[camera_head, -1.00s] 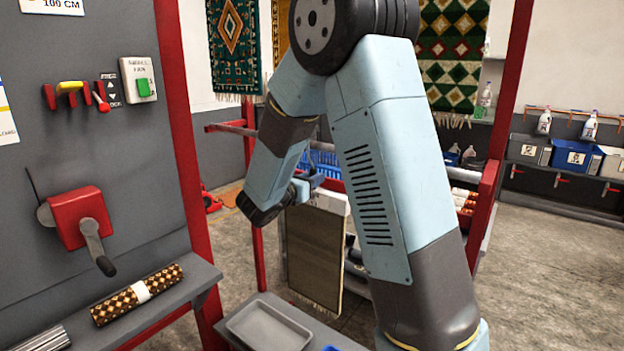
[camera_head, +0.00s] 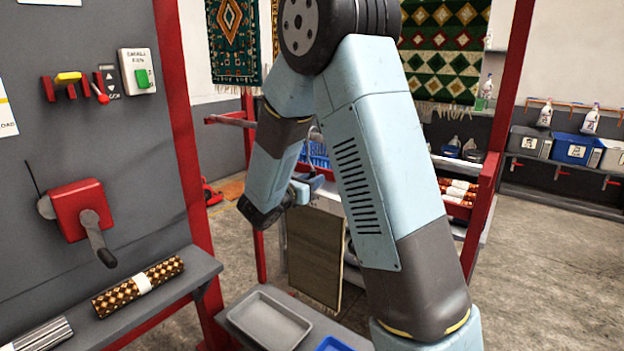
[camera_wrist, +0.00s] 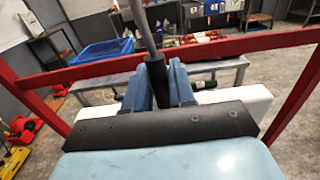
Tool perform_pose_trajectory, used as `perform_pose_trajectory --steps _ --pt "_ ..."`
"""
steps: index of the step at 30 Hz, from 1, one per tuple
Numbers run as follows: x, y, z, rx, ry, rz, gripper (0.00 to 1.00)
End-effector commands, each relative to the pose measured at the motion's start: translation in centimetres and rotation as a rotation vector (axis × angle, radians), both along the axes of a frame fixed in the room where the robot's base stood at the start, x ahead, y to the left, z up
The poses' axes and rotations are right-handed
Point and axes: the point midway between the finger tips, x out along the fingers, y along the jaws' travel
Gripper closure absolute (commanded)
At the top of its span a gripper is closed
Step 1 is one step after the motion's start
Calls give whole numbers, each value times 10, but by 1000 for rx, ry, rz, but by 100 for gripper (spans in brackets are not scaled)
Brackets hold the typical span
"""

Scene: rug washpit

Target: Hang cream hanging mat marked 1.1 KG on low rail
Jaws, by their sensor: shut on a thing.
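A hanging mat (camera_head: 315,262) hangs below my gripper in the head view. It looks olive-brown in the shade, with a pale header and a fringe at its lower edge. No weight mark is readable. My gripper (camera_wrist: 159,88) is shut on a dark upright grip with a grey rod above it. The mat's white header (camera_wrist: 258,104) shows behind the dark front part of my gripper in the wrist view. A red rail (camera_wrist: 220,47) crosses beyond the grip; I cannot tell the gap between them. My arm hides part of the rack in the head view.
A grey tray (camera_head: 268,318) sits on the front ledge. A patterned roll (camera_head: 138,287) lies on the left shelf beneath a red crank (camera_head: 80,213). A blue basket (camera_wrist: 103,52) stands beyond the rail. Red posts flank the rack. Open floor lies at right.

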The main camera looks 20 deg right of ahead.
Motion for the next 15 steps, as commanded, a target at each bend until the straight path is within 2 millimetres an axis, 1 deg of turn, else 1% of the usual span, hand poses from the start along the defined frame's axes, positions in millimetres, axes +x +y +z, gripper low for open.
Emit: perform_pose_trajectory --steps 7,14,15 --pt "0 0 -6 -1 -1 0 100" --pt "0 0 -7 0 -1 0 100" --pt "0 0 -7 0 -1 0 73"
